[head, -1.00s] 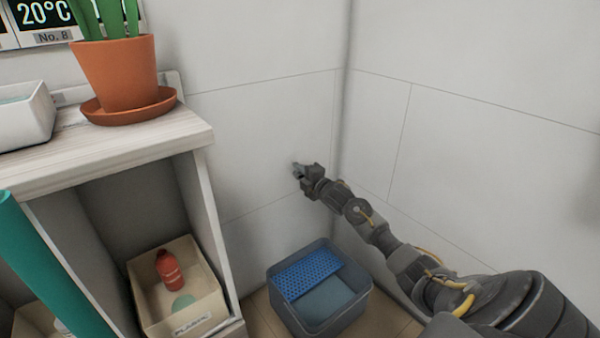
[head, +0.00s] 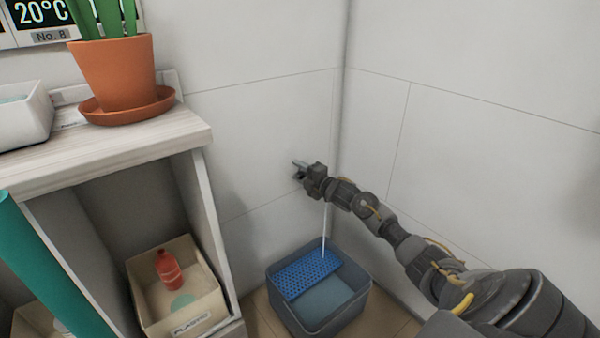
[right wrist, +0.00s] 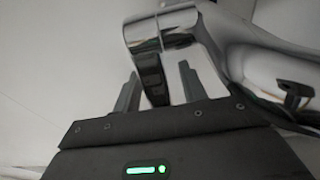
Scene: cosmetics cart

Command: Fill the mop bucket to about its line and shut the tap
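The grey mop bucket (head: 352,303) stands on the floor in the corner, with a blue perforated wringer (head: 306,274) across its back left. A thin white stream of water (head: 324,230) falls into it. Water seems to cover the bottom; I cannot make out a fill line. The tap is mostly hidden by my right gripper (head: 299,169) in the head view. In the right wrist view the chrome tap (right wrist: 165,25) is close, and its dark-sided lever (right wrist: 151,78) sits between my right gripper's spread fingers, beside the left one. My left gripper is not in view.
A shelf unit (head: 150,150) stands at left, with a potted plant (head: 115,75) on top and a bin (head: 205,300) holding a red bottle (head: 169,270) below. A teal bar (head: 45,265) crosses the lower left. White walls close in behind and right.

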